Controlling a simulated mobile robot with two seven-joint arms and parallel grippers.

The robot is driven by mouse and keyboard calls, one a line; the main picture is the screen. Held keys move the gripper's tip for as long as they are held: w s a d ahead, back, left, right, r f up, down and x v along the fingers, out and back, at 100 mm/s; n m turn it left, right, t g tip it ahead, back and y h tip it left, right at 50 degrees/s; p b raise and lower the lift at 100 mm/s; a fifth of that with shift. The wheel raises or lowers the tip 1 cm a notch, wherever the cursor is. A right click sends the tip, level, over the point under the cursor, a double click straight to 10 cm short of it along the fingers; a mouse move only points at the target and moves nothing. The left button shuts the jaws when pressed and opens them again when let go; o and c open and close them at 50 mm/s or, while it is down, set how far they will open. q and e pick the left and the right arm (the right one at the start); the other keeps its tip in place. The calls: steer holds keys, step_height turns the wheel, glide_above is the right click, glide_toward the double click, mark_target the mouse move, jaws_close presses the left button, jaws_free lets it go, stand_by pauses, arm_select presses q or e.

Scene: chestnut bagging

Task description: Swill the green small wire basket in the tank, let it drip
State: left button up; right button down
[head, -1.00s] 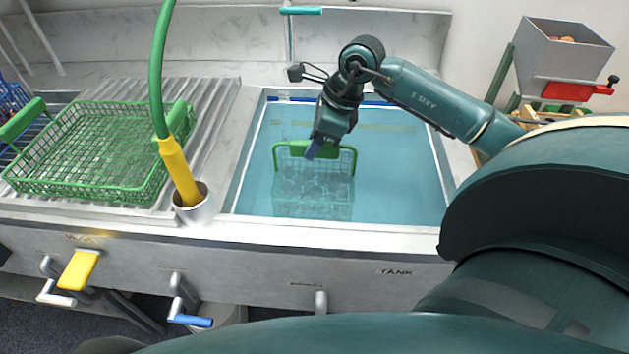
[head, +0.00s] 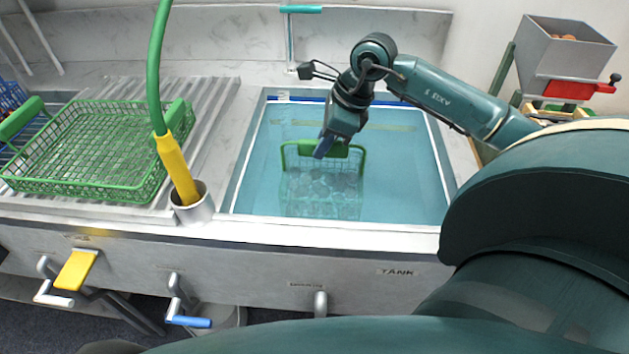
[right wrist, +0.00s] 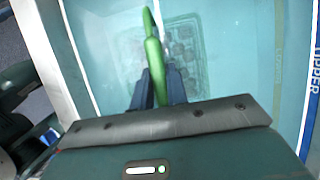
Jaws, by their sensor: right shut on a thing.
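The green small wire basket (head: 322,192) is in the blue water of the tank (head: 405,190), toward its front, largely under the surface. Roundish pieces show blurred inside it. Its green handle (head: 295,149) stands up at the top. My right gripper (head: 325,147) is shut on this handle from above. In the right wrist view the green handle (right wrist: 155,55) runs between the fingers of my right gripper (right wrist: 157,88), with the basket (right wrist: 180,60) blurred below. My left gripper is in neither view.
A larger green wire basket (head: 95,185) sits on the ribbed drainboard (head: 212,115) left of the tank. A yellow nozzle on a green hose (head: 178,170) stands in a holder (head: 194,210) between them. A grey hopper (head: 568,50) stands at the right.

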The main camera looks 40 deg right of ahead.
steer(key=shift+w+a, duration=0.6)
steer(key=shift+a, duration=0.05)
steer(key=shift+s+d, duration=0.45)
steer(key=shift+d, duration=0.05)
steer(key=shift+s+d+b, duration=0.25)
steer(key=shift+b, duration=0.1)
steer(key=shift+w+a+r, duration=0.1)
steer(key=shift+w+a, duration=0.6)
steer(key=shift+a, duration=0.05)
steer(key=shift+s+d, duration=0.1)
